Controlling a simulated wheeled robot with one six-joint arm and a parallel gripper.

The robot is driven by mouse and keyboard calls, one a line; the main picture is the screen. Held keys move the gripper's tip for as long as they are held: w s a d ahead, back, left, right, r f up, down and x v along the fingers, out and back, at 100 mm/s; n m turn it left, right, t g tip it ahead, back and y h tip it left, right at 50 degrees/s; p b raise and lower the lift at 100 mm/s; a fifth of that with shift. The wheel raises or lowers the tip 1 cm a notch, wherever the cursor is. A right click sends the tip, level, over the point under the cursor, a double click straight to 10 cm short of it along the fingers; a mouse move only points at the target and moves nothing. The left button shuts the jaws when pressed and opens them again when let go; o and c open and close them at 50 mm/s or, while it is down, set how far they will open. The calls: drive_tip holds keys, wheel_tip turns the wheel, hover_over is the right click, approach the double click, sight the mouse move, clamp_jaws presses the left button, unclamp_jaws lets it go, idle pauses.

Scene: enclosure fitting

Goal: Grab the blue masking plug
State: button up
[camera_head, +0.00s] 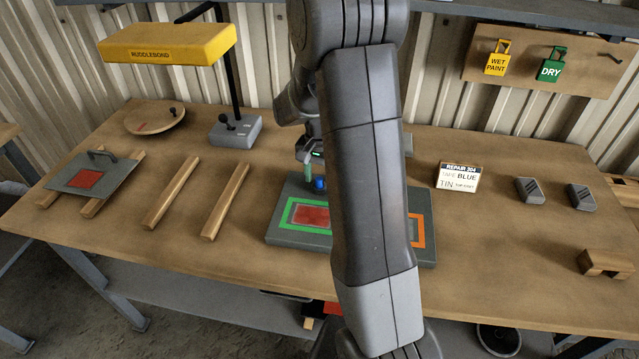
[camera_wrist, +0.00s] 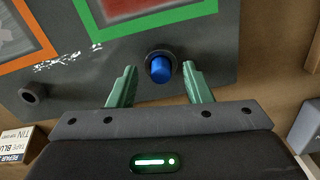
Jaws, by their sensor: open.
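The blue masking plug (camera_wrist: 161,67) stands in a dark round socket on a dark grey panel (camera_wrist: 95,88) in the wrist view. In the head view the plug (camera_head: 320,184) shows small at the panel's far edge, beside my arm. My gripper (camera_wrist: 160,80) is open, with one green finger on each side of the plug and a visible gap on both sides. In the head view my gripper (camera_head: 311,172) is partly hidden by my arm. The panel bears a green-framed red patch (camera_head: 312,216) and an orange frame (camera_head: 417,231).
A repair card (camera_head: 458,177) stands right of the panel, with two grey blocks (camera_head: 530,190) beyond it. Two wooden strips (camera_head: 226,201) and a grey plate with a handle (camera_head: 93,178) lie left. A yellow lamp (camera_head: 168,45) overhangs the back left. An empty dark hole (camera_wrist: 33,94) shows on the panel.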

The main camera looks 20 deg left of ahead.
drive_tip(key=shift+c, duration=0.5)
clamp_jaws()
drive_tip(key=shift+r, duration=0.15)
